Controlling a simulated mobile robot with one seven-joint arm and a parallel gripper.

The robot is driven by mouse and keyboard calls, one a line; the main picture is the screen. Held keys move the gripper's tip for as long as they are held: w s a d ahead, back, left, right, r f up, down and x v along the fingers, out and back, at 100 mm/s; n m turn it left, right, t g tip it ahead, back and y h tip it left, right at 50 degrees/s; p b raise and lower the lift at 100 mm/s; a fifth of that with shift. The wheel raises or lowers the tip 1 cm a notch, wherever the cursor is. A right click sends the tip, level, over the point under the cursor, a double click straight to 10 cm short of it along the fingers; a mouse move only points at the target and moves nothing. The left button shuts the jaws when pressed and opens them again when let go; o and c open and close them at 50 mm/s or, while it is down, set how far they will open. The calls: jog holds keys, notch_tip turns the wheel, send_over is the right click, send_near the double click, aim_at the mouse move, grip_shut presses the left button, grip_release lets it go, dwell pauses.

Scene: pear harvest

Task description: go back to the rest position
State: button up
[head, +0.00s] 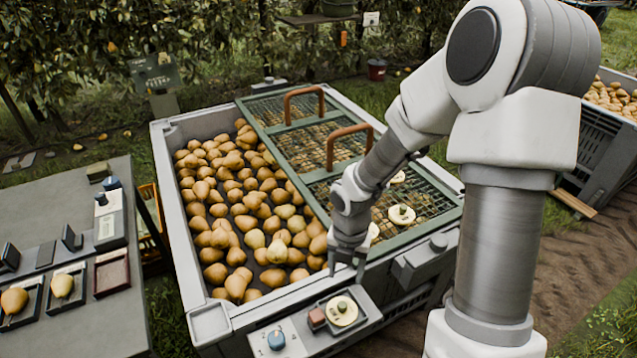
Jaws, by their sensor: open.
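My gripper (346,270) points down over the front rim of the big grey pear bin (187,278). Its two fingers are apart with nothing visible between them. My arm comes down from the upper right and bends to the gripper, hiding part of the bin's lid. Just below and in front of the gripper is a control panel (296,335). I cannot tell whether the fingers touch the rim or panel.
Many pears (235,200) fill the bin's open left part. A green mesh lid (300,140) with two brown handles covers its right part, with round cream discs (402,214) on it. A grey table (60,220) with small trays and two pears stands left. Another crate (606,140) stands right.

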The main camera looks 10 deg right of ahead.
jog(key=s+d+r+m+t+h, duration=0.1)
jog(key=s+r+m, duration=0.1)
jog(key=r+m, duration=0.55)
jog(key=s+d+r+m+t+h, duration=0.1)
jog(key=s+d+r+m+t, duration=0.1)
jog(key=r+m, duration=0.6)
jog(key=s+a+r+m+t+y, duration=0.2)
jog(key=s+r+m, duration=0.8)
jog(key=m, duration=0.5)
jog(key=shift+a+r+t, duration=0.3)
jog(key=shift+a+r, duration=0.2)
jog(key=shift+r, duration=0.1)
jog(key=shift+w, duration=0.1)
